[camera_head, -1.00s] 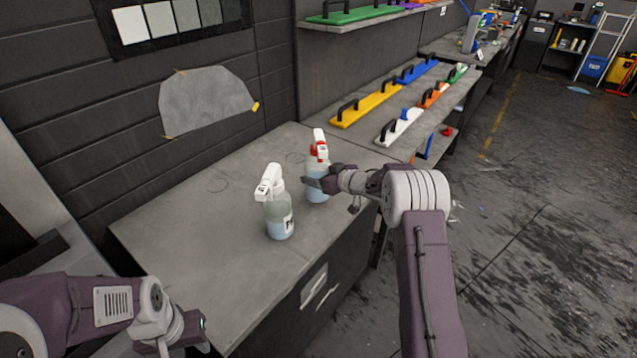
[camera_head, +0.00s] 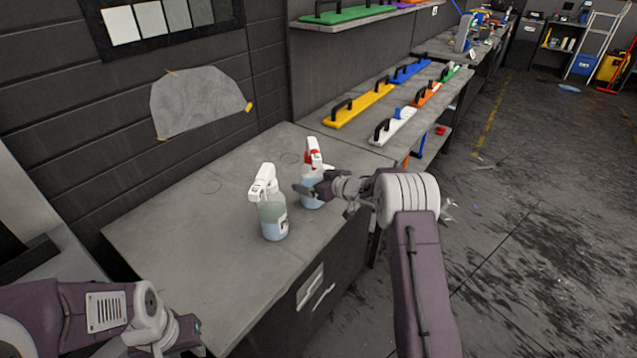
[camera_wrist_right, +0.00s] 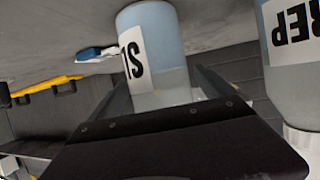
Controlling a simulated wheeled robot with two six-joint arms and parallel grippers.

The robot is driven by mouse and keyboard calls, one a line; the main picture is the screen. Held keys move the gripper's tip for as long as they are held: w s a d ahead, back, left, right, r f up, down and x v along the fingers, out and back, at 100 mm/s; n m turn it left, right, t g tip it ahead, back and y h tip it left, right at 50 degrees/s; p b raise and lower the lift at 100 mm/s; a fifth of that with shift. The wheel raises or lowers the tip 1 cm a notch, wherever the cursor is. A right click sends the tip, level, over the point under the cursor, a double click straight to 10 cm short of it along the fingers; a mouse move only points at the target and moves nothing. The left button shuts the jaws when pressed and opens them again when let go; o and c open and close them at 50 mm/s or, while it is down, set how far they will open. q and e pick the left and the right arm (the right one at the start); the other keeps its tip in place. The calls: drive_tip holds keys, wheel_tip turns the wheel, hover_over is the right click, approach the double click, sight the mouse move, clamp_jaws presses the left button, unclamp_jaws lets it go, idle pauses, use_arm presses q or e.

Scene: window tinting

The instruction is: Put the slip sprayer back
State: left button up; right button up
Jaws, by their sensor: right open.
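The slip sprayer (camera_head: 312,195), a clear bottle of pale blue liquid with a white and red trigger head, stands upright on the grey worktop (camera_head: 165,240). My right gripper (camera_head: 314,190) is at its body. In the right wrist view the slip bottle (camera_wrist_right: 150,40), its label partly reading "SL", sits between the open fingers (camera_wrist_right: 165,88). That view is upside down; I cannot tell whether the fingers touch it. My left gripper (camera_head: 190,335) is low at the left, over the worktop's near edge, its fingers not clear.
A second bottle with a white head, the prep sprayer (camera_head: 273,218), stands close to the left of the slip sprayer; its label shows in the wrist view (camera_wrist_right: 295,30). Faint circles (camera_head: 205,187) mark the worktop.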

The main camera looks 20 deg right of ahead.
drive_tip(key=v, duration=1.2)
drive_tip(key=s+a+f+m+g+h, duration=0.1)
drive_tip(key=s+a+f+g+h, duration=0.1)
drive_tip(key=s, duration=0.8)
drive_tip(key=s+a+f+m+g+h, duration=0.2)
drive_tip(key=s+f+g, duration=0.2)
drive_tip(key=s, duration=0.6)
drive_tip(key=s+a+f+m+g+h, duration=0.1)
drive_tip(key=s+g, duration=0.4)
drive_tip(key=s, duration=0.5)
drive_tip(key=shift+s+a+f+m+h, duration=0.25)
drive_tip(key=shift+a+f+m+h, duration=0.15)
drive_tip(key=shift+a+f+m, duration=0.45)
wheel_tip(320, 180, up, 3)
drive_tip(key=p, duration=0.3)
drive_tip(key=shift+a+f, duration=0.1)
drive_tip(key=shift+a, duration=0.05)
